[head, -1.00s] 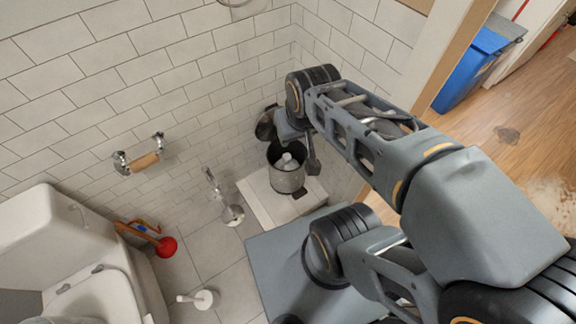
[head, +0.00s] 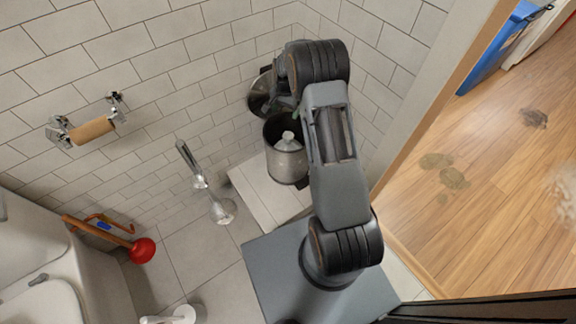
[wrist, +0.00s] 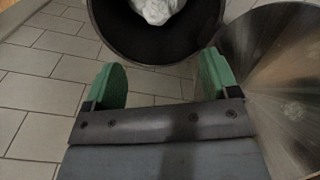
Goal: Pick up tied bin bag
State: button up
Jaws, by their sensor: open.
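The tied bin bag (head: 287,140) is whitish and sits inside a dark-lined metal bin (head: 287,165). Its knotted top shows at the bin's mouth in the head view. In the wrist view the bag (wrist: 155,10) shows at the top edge, inside the dark round bin (wrist: 120,35). My gripper (wrist: 163,75) is open and empty, with its two green fingers apart in front of the bin's near rim. The fingers are short of the bag in the wrist view. In the head view my arm hides most of the gripper.
The bin's round metal lid (head: 262,93) stands open behind it, and shows at right in the wrist view (wrist: 290,85). The bin stands on a pale block (head: 260,195) near tiled walls. A toilet brush (head: 218,205), a red plunger (head: 142,250) and a paper holder (head: 90,130) are to the left.

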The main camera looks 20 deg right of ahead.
jog(key=b, duration=0.3)
send_near(288, 139)
jog(key=shift+m, duration=0.4)
jog(key=f, duration=0.2)
jog(key=w+f, duration=0.1)
jog(key=f, duration=0.1)
jog(key=w+f, duration=0.1)
jog(key=f, duration=0.1)
jog(key=shift+w+d, duration=0.2)
jog(key=shift+d, duration=0.1)
jog(key=shift+s+d+f+b, duration=0.1)
jog(key=shift+f+b, duration=0.65)
jog(key=shift+f, duration=0.95)
jog(key=shift+d+f+b, duration=0.1)
jog(key=shift+f+b, duration=0.65)
jog(key=shift+f, duration=1)
jog(key=shift+c, duration=0.5)
grip_shut()
jog(key=shift+r, duration=0.1)
